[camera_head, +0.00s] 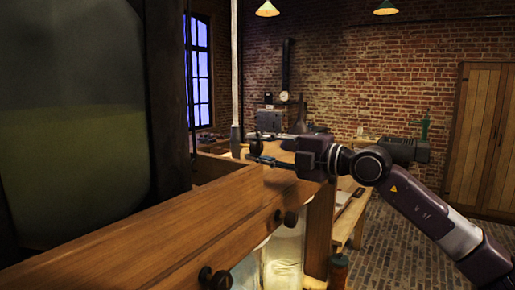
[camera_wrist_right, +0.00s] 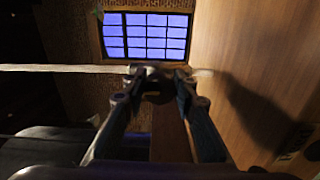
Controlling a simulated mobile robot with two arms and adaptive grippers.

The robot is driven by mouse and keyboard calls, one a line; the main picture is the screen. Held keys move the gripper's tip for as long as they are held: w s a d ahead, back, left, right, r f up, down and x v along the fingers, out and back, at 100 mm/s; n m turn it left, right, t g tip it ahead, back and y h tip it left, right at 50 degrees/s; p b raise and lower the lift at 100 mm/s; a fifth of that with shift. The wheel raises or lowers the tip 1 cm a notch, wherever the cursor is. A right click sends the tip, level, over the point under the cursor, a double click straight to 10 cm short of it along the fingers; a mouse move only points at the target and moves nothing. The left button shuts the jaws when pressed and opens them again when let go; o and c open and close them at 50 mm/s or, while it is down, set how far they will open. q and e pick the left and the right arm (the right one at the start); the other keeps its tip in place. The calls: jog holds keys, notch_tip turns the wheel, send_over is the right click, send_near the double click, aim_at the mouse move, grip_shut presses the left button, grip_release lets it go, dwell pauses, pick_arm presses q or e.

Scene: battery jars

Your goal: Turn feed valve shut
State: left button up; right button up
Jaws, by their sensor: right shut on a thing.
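A pale vertical tube (camera_head: 235,65) comes down in the head view to a dark fitting (camera_head: 236,137), which looks like the feed valve. My right gripper (camera_head: 251,147) reaches in from the right, level with this fitting, its fingers pointing left. In the right wrist view the fingers of my right gripper (camera_wrist_right: 157,75) are closed around a small dark part (camera_wrist_right: 157,92) on the pale tube (camera_wrist_right: 60,68). The fingers hide much of it, so I cannot tell its turn angle. My left gripper is not in view.
A wooden frame (camera_head: 150,235) with dark round knobs (camera_head: 290,218) crosses the front left, beside a large glass tank (camera_head: 70,120). Glass jars (camera_head: 284,255) stand beneath the frame. A wooden bench (camera_head: 345,215) is behind my right arm. The brick floor at right is open.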

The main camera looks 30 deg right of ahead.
aim_at(261, 149)
jog(key=o, duration=1.1)
jog(key=shift+s, duration=0.1)
jog(key=shift+s+d, duration=0.1)
jog(key=shift+s, duration=0.45)
jog(key=shift+v, duration=0.95)
jog(key=v, duration=0.8)
jog(key=shift+s+d, duration=0.3)
jog(key=shift+s, duration=0.05)
